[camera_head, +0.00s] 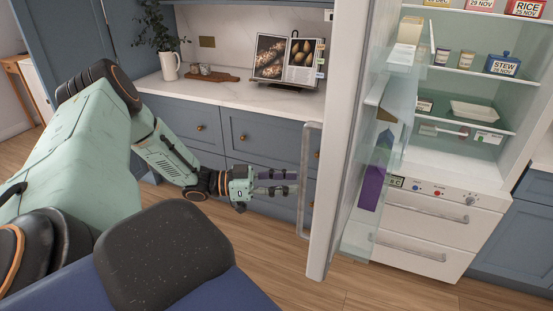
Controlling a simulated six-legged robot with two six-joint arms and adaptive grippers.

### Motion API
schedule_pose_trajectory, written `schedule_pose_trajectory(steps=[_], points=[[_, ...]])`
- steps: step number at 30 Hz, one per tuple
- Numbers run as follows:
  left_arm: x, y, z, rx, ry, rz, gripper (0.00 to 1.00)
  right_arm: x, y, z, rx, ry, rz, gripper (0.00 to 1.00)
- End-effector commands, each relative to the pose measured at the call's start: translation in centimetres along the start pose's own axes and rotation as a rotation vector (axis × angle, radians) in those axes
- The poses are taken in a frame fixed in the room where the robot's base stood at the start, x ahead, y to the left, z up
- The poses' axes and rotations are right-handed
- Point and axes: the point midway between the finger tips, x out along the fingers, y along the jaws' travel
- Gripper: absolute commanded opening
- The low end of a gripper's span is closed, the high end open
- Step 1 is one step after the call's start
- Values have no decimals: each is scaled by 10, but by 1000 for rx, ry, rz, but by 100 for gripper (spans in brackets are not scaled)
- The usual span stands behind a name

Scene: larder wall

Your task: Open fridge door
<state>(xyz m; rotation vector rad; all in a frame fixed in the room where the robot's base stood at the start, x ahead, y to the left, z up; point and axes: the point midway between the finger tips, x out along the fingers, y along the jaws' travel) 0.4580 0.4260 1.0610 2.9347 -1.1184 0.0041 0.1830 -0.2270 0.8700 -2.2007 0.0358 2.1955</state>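The white fridge door (340,150) stands wide open, seen nearly edge-on, with its shelved inner side facing right. Its long vertical handle (307,180) is on the door's left face. The fridge interior (455,85) shows to the right, with shelves of food. My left gripper (292,182) reaches in from the left, its two dark fingers apart, one above the other, pointing at the handle. The fingers look empty, with the tips just left of the handle; I cannot tell whether they touch it. My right gripper is out of view.
Blue-grey drawers (262,138) and a pale counter (235,93) lie behind my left arm. An open book (285,62), a board (212,75) and a white jug (170,66) stand on the counter. White drawers (432,225) sit below the fridge. Wooden floor is clear in front.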

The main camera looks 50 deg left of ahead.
Motion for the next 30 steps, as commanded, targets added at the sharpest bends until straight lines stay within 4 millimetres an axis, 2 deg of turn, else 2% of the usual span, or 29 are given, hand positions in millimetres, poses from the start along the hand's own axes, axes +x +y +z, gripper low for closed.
schedule_pose_trajectory(steps=[3, 10, 30], points=[[-14, -1, -1, 1, 3, -4, 38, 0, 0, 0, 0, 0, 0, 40], [-28, -1, 0, 0, 0, -2, 38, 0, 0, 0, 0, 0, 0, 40], [-30, 0, 1, -1, -1, 1, 38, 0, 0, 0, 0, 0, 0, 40]])
